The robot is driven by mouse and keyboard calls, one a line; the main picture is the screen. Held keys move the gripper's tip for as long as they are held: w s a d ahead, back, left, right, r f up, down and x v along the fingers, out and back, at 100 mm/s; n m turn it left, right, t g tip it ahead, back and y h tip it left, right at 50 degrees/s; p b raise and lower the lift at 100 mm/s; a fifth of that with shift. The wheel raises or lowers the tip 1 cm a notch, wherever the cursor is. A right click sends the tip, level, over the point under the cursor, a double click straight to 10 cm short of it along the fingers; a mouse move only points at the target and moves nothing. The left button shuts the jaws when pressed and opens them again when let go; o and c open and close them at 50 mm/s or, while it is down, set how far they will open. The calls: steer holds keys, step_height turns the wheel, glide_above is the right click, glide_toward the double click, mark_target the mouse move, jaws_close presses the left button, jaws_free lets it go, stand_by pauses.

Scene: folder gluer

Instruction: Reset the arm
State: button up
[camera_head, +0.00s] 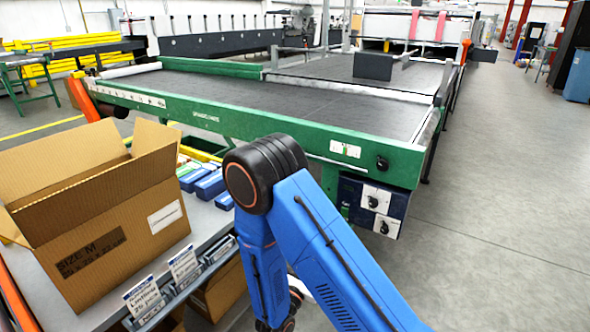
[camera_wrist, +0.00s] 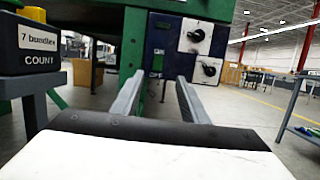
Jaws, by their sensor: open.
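My gripper (camera_wrist: 160,97) shows in the wrist view with its two grey fingers apart and nothing between them. It points toward a dark control panel (camera_wrist: 172,52) with two black knobs on white plates, on the green machine frame (camera_wrist: 135,40). The fingertips appear in front of the panel's lower part; I cannot tell the distance. In the head view my blue arm folds down in front of the machine, and the gripper is hidden there. The same panel (camera_head: 372,200) shows right of my arm.
An open cardboard box (camera_head: 120,240) stands on a grey table (camera_head: 207,219) at left, beside blue and white packs (camera_head: 208,186). The green conveyor (camera_head: 250,120) lies ahead. A black counter box (camera_wrist: 30,45) is at left in the wrist view. The floor at right (camera_head: 500,220) is clear.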

steer(key=s+d+r+m+g+h, duration=0.1)
steer(key=s+d+r+m+g, duration=0.4)
steer(key=d+g, duration=0.15)
steer(key=s+d+r+m+g, duration=0.4)
steer(key=s+d+m+g, duration=0.15)
steer(key=d, duration=0.25)
steer(key=s+d+r+m+g+h, duration=0.1)
steer(key=s+d+r+m+g, duration=0.4)
steer(key=d, duration=0.3)
steer(key=s+r+m+g+y, duration=0.1)
steer(key=s+m+y, duration=0.7)
steer(key=s, duration=0.1)
steer(key=s+a+r+m+t+y, duration=0.5)
steer(key=r+t+y, duration=0.1)
steer(key=r, duration=0.1)
steer(key=shift+a+r+y, duration=0.25)
steer(key=shift+a+y, duration=0.05)
